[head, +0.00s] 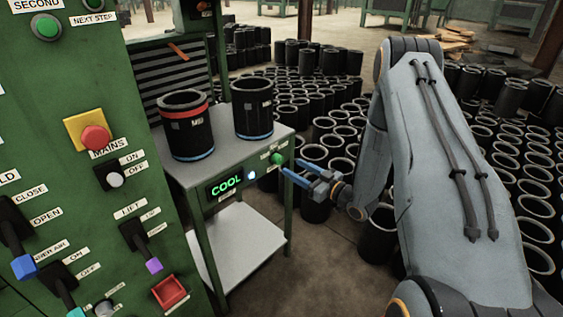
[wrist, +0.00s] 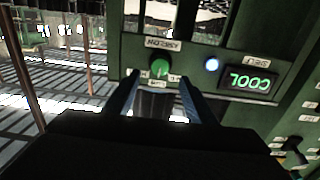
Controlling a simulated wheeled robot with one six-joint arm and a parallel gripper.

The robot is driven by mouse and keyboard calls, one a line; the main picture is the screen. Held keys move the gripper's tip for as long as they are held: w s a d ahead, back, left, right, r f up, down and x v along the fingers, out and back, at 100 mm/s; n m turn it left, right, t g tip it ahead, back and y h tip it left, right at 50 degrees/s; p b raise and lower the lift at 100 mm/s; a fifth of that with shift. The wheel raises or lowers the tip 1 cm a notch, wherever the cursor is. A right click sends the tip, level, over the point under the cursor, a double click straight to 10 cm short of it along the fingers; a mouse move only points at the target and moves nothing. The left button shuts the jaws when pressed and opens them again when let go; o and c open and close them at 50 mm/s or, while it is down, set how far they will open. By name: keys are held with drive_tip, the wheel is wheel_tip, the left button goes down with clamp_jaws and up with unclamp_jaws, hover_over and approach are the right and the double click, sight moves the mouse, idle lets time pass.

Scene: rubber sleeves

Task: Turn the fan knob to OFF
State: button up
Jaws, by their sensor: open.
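A small round green knob (head: 278,158) sits on the front edge of the grey-topped bench, right of a green COOL display (head: 225,185). In the wrist view the knob (wrist: 159,66) appears just beyond and between my fingertips, with small labels around it. The labels are too blurred to read, so I cannot confirm a FAN marking or the knob's setting. My gripper (head: 291,168) has two blue fingers, open and pointing at the knob. It also shows in the wrist view (wrist: 160,80), with nothing held. I cannot tell whether a finger touches the knob.
Two black sleeves, one red-rimmed (head: 186,125) and one plain-rimmed (head: 253,107), stand on the bench (head: 207,176). A blue-white light (head: 252,175) is beside the display. A green control panel (head: 125,205) fills the left. Many black sleeves crowd the floor behind and right.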

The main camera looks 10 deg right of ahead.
sight(280, 160)
drive_tip(key=x, duration=0.7)
drive_tip(key=shift+w+a+p, duration=0.2)
drive_tip(key=shift+a+p, duration=0.05)
drive_tip(key=shift+p, duration=0.1)
drive_tip(key=c, duration=1)
